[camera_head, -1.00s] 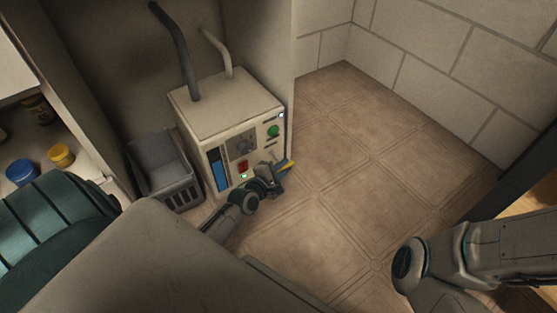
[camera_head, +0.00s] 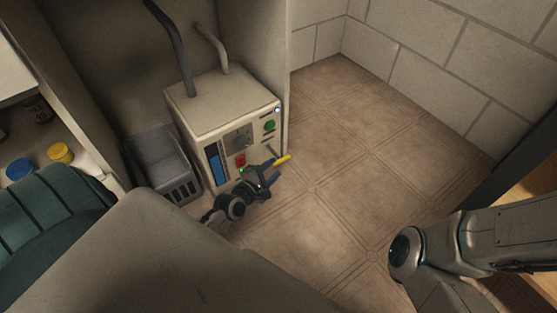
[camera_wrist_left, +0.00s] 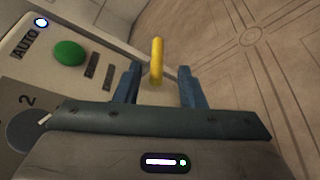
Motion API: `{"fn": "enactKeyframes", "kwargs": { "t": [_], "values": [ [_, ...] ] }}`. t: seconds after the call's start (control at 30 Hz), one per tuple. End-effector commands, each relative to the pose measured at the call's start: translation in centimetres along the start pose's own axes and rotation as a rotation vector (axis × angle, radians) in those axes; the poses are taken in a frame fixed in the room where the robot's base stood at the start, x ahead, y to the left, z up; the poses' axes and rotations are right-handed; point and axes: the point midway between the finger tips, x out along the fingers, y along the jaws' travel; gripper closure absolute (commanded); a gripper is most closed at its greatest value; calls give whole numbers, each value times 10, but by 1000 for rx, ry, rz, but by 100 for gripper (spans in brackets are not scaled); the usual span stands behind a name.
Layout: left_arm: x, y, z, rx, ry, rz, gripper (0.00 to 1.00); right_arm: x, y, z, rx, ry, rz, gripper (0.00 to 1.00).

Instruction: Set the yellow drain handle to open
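The yellow drain handle (camera_head: 282,160) sticks out from the lower right front of the cream control box (camera_head: 226,103). Its yellow bar (camera_wrist_left: 157,60) stands upright in the left wrist view. My left gripper (camera_head: 272,171) is at the handle, its blue fingers apart. In the left wrist view the gripper (camera_wrist_left: 161,86) has one finger on each side of the handle's line, with a visible gap on both sides. The handle's lower end and its pivot are partly hidden. My right arm shows at the lower right; its gripper is not seen.
The box front has a green button (camera_head: 269,126), a red button (camera_head: 240,160), a dial (camera_head: 238,139) and a lit lamp (camera_wrist_left: 41,22) by "AUTO". A grey crate (camera_head: 178,188) stands left of the box. Tiled floor to the right is clear.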

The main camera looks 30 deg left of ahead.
Motion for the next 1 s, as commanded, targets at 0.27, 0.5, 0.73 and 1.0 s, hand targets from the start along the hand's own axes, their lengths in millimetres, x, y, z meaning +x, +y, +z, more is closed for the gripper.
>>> {"fn": "enactKeyframes", "kwargs": {
  "t": [0.27,0.5,0.73,1.0],
  "values": [
    [-48,0,1,1,0,-1,64,9,-3,1,1,22,0,47],
    [-60,-1,1,-1,-1,0,64,10,-3,1,2,23,0,47],
    [-60,-1,1,-1,-1,0,64,10,-3,1,2,22,0,47],
    [-60,0,1,-1,0,0,64,10,-3,2,1,21,-3,47]
  ]
}}
